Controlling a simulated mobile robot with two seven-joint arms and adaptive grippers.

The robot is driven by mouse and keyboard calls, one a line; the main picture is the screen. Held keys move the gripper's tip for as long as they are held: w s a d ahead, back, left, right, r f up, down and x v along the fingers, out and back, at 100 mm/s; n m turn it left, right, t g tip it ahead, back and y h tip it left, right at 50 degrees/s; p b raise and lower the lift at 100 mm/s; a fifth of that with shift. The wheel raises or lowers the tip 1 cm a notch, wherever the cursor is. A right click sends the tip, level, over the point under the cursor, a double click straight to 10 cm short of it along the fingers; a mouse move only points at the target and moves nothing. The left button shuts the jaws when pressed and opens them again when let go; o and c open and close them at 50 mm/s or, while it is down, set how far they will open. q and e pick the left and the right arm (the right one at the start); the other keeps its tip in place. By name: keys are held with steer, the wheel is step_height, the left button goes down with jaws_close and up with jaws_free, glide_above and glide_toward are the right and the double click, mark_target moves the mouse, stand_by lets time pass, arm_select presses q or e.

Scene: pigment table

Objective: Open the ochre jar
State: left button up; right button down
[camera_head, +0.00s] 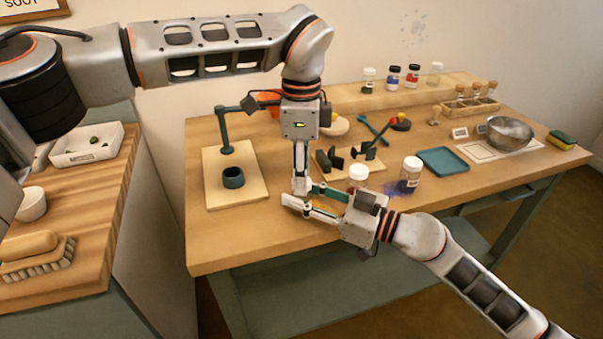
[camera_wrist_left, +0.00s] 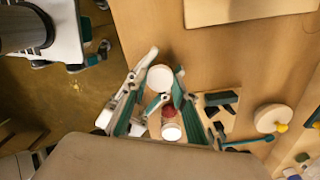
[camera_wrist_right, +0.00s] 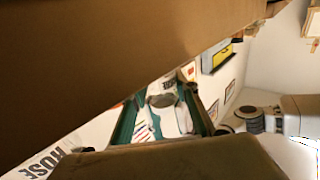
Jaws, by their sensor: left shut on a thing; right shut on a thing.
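My left gripper (camera_head: 301,186) comes down from above, and my right gripper (camera_head: 299,196) reaches in from the right. Their fingertips meet above the table's front part. In the left wrist view a round white lid (camera_wrist_left: 160,78) sits at the left fingertips, which are shut on it. My right gripper is shut on the jar below the lid. The fingers hide the jar's body in the head view, and its ochre colour cannot be made out. In the right wrist view the spot between the right fingers (camera_wrist_right: 160,98) is cluttered and hard to read.
Close to the right gripper stand a white-lidded jar (camera_head: 358,177), reddish in the left wrist view, and a blue jar (camera_head: 410,175) beside spilled blue powder. A teal tray (camera_head: 443,160) and metal bowl (camera_head: 509,132) lie right. A dark cup (camera_head: 233,178) stands left on a board.

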arm_select(q)
steer(key=shift+r, duration=0.3)
steer(key=shift+r, duration=0.75)
steer(key=shift+r, duration=0.15)
steer(key=shift+r, duration=1.95)
arm_select(e)
steer(key=c, duration=1.4)
jaws_free()
steer(key=shift+c, duration=0.2)
steer(key=shift+d, duration=0.15)
